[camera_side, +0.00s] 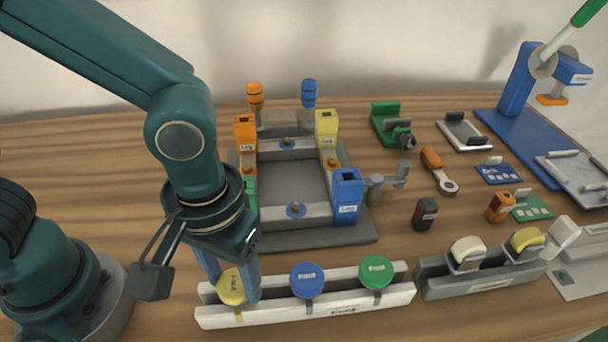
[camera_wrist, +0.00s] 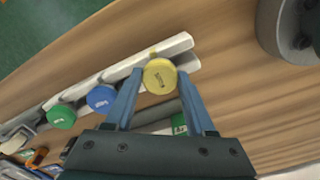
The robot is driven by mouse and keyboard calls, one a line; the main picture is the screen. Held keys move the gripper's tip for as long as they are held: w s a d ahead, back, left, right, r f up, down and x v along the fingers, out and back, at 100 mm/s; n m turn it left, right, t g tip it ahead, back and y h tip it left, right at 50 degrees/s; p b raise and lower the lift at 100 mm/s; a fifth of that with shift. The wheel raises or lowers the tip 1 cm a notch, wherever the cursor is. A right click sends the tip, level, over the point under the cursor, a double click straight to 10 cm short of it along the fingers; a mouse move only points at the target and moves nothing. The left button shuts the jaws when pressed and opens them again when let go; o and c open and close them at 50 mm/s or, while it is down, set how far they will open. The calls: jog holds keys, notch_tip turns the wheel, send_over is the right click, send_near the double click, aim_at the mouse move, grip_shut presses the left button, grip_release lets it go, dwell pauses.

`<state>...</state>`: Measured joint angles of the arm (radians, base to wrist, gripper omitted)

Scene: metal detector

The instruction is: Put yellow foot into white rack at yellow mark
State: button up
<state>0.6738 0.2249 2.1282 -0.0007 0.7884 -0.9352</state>
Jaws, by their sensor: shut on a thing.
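The yellow foot (camera_side: 231,287) is a round yellow disc with a printed label. My gripper (camera_side: 240,293) is shut on it, with one blue finger on each side. In the wrist view the yellow foot (camera_wrist: 160,76) sits between the two fingertips (camera_wrist: 158,84). The foot is at the left end of the white rack (camera_side: 355,309), in line with the yellow mark (camera_side: 239,317) on the rack's front. The yellow mark (camera_wrist: 153,53) also shows beside the foot in the wrist view. I cannot tell whether the foot is fully seated.
A blue foot (camera_side: 307,280) and a green foot (camera_side: 376,272) stand in the same rack, to the right. A grey rack (camera_side: 478,278) with two pads is further right. Behind is a frame fixture (camera_side: 292,190) with coloured corner blocks. Tools lie at the right.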

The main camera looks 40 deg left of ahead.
dwell(0.3)
jog(key=o, duration=1.4)
jog(key=shift+o, duration=0.2)
jog(key=shift+r, duration=3.7)
